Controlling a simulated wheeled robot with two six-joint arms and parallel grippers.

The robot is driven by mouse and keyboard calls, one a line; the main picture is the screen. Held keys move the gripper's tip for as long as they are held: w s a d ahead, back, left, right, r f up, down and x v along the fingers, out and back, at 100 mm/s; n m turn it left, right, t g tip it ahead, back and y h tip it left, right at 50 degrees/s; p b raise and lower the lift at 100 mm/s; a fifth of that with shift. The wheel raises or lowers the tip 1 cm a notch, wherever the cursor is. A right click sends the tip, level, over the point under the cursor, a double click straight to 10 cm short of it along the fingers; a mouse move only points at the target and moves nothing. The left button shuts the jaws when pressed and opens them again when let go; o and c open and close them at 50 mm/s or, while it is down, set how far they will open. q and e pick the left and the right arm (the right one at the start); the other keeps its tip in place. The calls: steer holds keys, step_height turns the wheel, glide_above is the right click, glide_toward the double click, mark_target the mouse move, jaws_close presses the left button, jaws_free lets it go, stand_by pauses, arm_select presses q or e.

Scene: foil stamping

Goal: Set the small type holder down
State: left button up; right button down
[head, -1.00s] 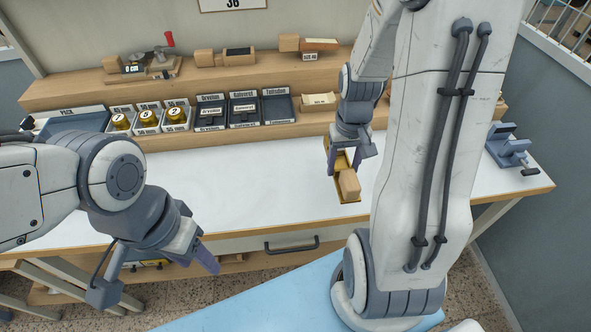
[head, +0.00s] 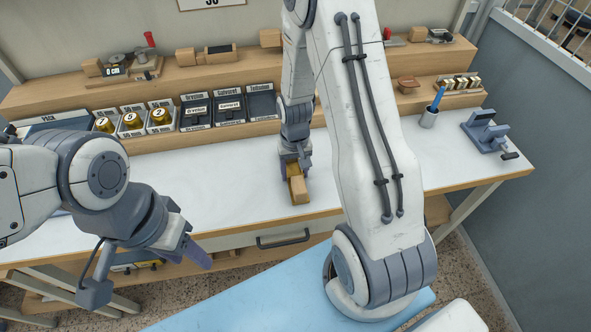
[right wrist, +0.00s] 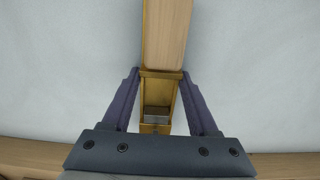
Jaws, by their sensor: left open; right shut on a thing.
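My right gripper (head: 293,166) is over the white tabletop (head: 235,187), pointing down and shut on the small type holder. The small type holder has a wooden handle (head: 298,190) and a brass body, seen in the right wrist view (right wrist: 159,93) between the two purple fingers (right wrist: 160,82). Its handle points toward the table's front edge. It is at or just above the tabletop; I cannot tell whether it touches. My left gripper (head: 196,251) is open and empty, in front of the table's front edge at the left.
A blue pen stands in a grey cup (head: 429,117) at the right, near a blue-grey fixture (head: 484,132). The tabletop around the holder is clear.

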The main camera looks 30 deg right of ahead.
steer(key=shift+f, duration=0.2)
steer(key=shift+c, duration=0.8)
jaws_free()
steer(key=shift+r, duration=0.1)
